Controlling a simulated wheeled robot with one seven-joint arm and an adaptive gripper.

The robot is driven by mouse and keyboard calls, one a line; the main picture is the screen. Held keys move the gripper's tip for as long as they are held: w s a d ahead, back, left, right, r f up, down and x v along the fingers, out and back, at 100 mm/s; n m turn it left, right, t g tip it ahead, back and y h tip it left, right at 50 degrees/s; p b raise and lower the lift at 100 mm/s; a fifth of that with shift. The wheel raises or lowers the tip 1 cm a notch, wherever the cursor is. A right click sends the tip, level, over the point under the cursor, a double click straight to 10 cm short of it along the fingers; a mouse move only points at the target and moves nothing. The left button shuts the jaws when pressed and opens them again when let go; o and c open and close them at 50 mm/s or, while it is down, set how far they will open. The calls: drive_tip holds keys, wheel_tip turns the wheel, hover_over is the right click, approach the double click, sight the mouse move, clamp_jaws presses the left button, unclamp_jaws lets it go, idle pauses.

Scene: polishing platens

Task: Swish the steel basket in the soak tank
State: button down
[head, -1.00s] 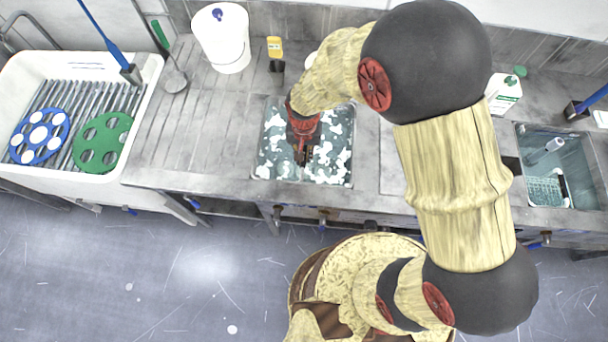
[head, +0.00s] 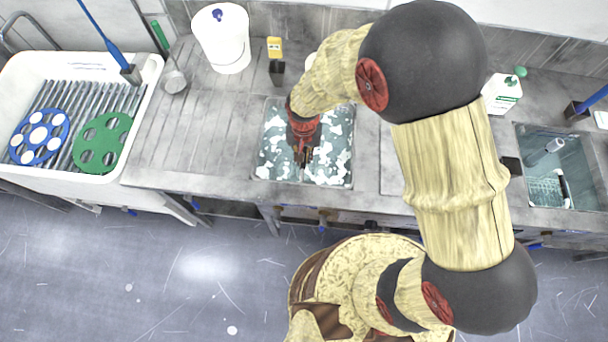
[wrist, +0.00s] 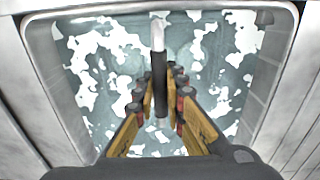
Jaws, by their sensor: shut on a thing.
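The soak tank (head: 270,172) is a sunken sink of blue-green liquid with white foam patches, and its walls also show in the wrist view (wrist: 270,75). My gripper (head: 304,158) points down into the tank. In the wrist view, my gripper's fingers (wrist: 162,85) are shut around an upright handle (wrist: 158,62) with a pale upper end and a dark grip, which I take to be the steel basket's. The basket's body cannot be made out beneath the foam and liquid.
A white sink (head: 140,115) with blue and green discs is at left. A white bucket (head: 222,45), yellow-capped item (head: 275,48) and jug (head: 503,93) stand behind. The left drainboard (head: 200,120) is mostly clear.

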drive_tip(key=shift+r, duration=0.55)
drive_tip(key=shift+f, duration=0.15)
drive_tip(key=shift+f+b, duration=0.5)
drive_tip(key=shift+f, duration=0.5)
drive_tip(key=shift+r, duration=0.15)
idle(0.4)
drive_tip(key=shift+p, duration=0.3)
wheel_tip(320, 180, up, 17)
drive_tip(key=p, duration=1.2)
idle(0.4)
idle(1.2)
